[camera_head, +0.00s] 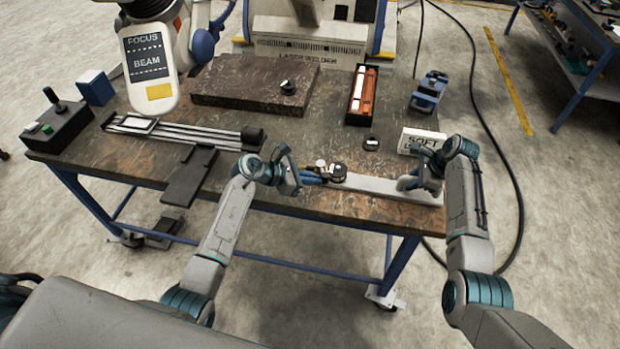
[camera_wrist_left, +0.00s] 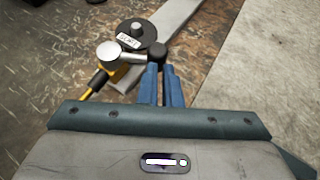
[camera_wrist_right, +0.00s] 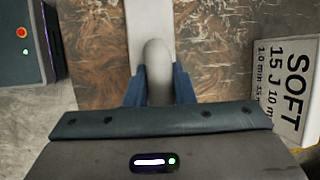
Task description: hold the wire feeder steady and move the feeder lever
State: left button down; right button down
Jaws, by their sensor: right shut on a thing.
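The wire feeder's long pale grey bar (camera_head: 385,189) lies along the table's front edge. At its left end are a black spool (camera_head: 338,171) and a silver round part, also seen in the left wrist view (camera_wrist_left: 108,53). My right gripper (camera_head: 408,182) is shut on a rounded grey post (camera_wrist_right: 158,62) standing on the bar. My left gripper (camera_head: 314,178) is at the spool end. Its blue fingers (camera_wrist_left: 160,80) are close together, with a small black knob (camera_wrist_left: 157,53) right at their tips. Whether they grip the lever is unclear.
A white block marked SOFT (camera_head: 421,141) stands behind my right gripper. A small black dial (camera_head: 371,143) and a tray with red and white sticks (camera_head: 362,95) lie behind the feeder. A rail assembly (camera_head: 185,133) is to the left. The table's front edge is close.

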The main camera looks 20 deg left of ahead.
pick_arm(q)
jog(key=shift+s+a, duration=0.2)
jog(key=shift+s, duration=0.1)
pick_arm(e)
jog(key=shift+a, duration=0.5)
pick_arm(q)
jog(key=s+a, duration=0.2)
jog(key=shift+a+f, duration=0.1)
jog(key=shift+a, duration=0.3)
jog(key=s+v, duration=0.1)
jog(key=v, duration=0.9)
jog(key=shift+d, duration=0.35)
pick_arm(e)
jog(key=shift+d+r, duration=0.1)
jog(key=shift+d, duration=0.1)
pick_arm(q)
jog(key=shift+w, duration=0.1)
pick_arm(e)
jog(key=c, duration=1.5)
grip_release()
jog(key=shift+c, duration=0.2)
jog(key=o, duration=0.4)
